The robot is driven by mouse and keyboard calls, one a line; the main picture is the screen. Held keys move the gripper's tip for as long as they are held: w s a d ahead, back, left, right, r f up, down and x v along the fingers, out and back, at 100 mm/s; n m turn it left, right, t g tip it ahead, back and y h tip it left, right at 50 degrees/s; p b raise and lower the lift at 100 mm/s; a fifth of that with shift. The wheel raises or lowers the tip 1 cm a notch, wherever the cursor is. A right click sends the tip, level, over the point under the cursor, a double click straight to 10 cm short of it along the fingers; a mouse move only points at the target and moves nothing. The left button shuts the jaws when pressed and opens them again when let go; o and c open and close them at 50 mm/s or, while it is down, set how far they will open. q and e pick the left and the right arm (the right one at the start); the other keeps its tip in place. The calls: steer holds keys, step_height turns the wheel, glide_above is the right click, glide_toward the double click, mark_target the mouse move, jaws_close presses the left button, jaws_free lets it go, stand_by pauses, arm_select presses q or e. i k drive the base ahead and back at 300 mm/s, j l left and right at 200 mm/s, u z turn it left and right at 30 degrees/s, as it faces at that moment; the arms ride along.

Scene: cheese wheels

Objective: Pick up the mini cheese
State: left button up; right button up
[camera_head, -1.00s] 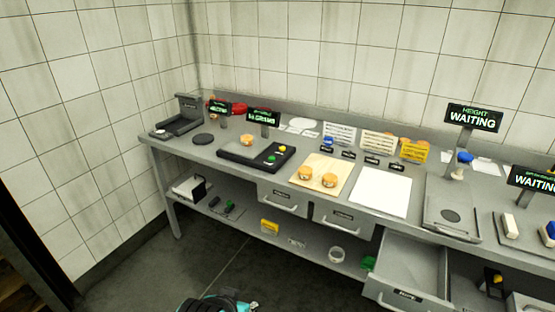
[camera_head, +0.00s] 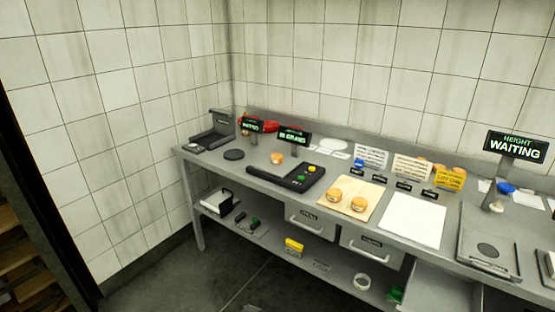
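Two small orange cheese wheels sit side by side on a light wooden board (camera_head: 346,208): a left one (camera_head: 335,195) and a right one (camera_head: 359,204). I cannot tell which of these is the mini cheese. Neither of my grippers is in view.
A long grey workbench (camera_head: 262,185) runs along the tiled wall. It bears a white sheet (camera_head: 413,221), display signs, several cards and a height gauge (camera_head: 487,250). Drawers (camera_head: 310,221) and a lower shelf are below. The dark floor (camera_head: 230,258) in front is clear where visible.

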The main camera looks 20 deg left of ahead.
mark_target(276, 158)
steer(key=i+j, duration=0.25)
steer(key=i+j+z, duration=0.15)
steer(key=j, duration=0.3)
steer(key=i+j, duration=0.35)
steer(key=i+j+z, duration=0.1)
steer(key=i+j, duration=0.15)
steer(key=j, duration=0.15)
steer(key=i+j+z, duration=0.1)
steer(key=i+j, duration=0.15)
steer(key=j, duration=0.15)
